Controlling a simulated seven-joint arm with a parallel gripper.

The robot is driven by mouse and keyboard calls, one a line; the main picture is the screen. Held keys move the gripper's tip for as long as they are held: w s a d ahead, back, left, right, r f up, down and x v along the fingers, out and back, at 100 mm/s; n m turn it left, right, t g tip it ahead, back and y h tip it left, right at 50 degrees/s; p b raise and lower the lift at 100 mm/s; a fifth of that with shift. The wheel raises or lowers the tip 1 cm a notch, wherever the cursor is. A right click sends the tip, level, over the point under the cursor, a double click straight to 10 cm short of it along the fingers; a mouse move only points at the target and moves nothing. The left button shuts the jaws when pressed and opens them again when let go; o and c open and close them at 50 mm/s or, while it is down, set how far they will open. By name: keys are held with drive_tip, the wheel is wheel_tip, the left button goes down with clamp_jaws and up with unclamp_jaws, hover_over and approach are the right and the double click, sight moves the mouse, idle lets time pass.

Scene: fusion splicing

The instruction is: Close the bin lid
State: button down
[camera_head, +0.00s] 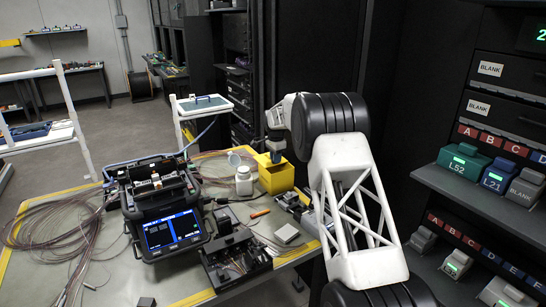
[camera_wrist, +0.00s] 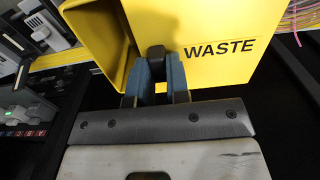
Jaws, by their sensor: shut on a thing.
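The yellow waste bin (camera_head: 277,179) stands at the right rear of the table in the head view. In the wrist view the bin (camera_wrist: 220,22) fills the upper part, with the word WASTE on its face and a hollow, shaded side at left. My gripper (camera_head: 276,152) is at the bin's top edge. In the wrist view its blue fingers are shut on a small dark tab (camera_wrist: 156,53) against the bin. The fingers hide part of the tab, and I cannot tell how far open the lid is.
A white bottle (camera_head: 244,181) stands just left of the bin. The fusion splicer (camera_head: 160,205) with its lit screen is further left. A black tool tray (camera_head: 236,258) lies in front. Shelves with labelled boxes (camera_head: 463,162) are at right.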

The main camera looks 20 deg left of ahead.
drive_tip(key=shift+s+d, duration=2.1)
drive_tip(key=c, duration=1.1)
unclamp_jaws()
drive_tip(key=shift+r, duration=0.1)
wheel_tip(320, 180, up, 8)
drive_tip(key=shift+f, duration=0.15)
